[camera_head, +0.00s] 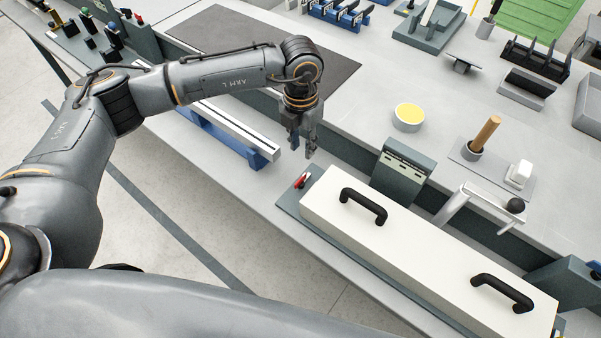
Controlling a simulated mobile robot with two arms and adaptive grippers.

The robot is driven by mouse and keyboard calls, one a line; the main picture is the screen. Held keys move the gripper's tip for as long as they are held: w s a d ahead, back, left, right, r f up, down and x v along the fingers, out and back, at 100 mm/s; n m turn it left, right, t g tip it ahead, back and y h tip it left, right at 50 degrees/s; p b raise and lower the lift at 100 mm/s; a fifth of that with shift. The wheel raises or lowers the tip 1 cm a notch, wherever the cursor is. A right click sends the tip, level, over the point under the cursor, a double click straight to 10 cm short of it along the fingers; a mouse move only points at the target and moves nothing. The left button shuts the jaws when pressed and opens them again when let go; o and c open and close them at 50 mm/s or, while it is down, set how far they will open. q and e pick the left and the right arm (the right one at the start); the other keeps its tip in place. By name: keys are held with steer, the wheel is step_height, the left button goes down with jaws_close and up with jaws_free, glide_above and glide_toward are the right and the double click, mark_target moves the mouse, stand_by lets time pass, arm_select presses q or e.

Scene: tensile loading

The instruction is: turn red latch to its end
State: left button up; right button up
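The red latch (302,181) is a small red piece at the left end of a long white box (350,237) with two black handles. My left gripper (311,152) hangs pointing down just above and slightly right of the latch in the picture, apart from it as far as I can see. Its fingers are small and look close together; whether they are open or shut is unclear. Nothing shows between them. My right gripper is not in view.
A grey block (403,172) stands behind the white box. A yellow-topped round dish (408,117) and a wooden-handled tool (483,135) stand on the bench. A blue-ended rail (226,133) lies to the left. A dark mat (255,52) lies behind my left arm.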

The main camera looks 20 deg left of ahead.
arm_select(q)
steer(key=p, duration=0.4)
glide_toward(303, 180)
steer(key=f, duration=0.7)
steer(key=shift+s+a+f, duration=0.2)
steer(key=shift+s, duration=0.05)
steer(key=shift+c, duration=0.5)
jaws_close()
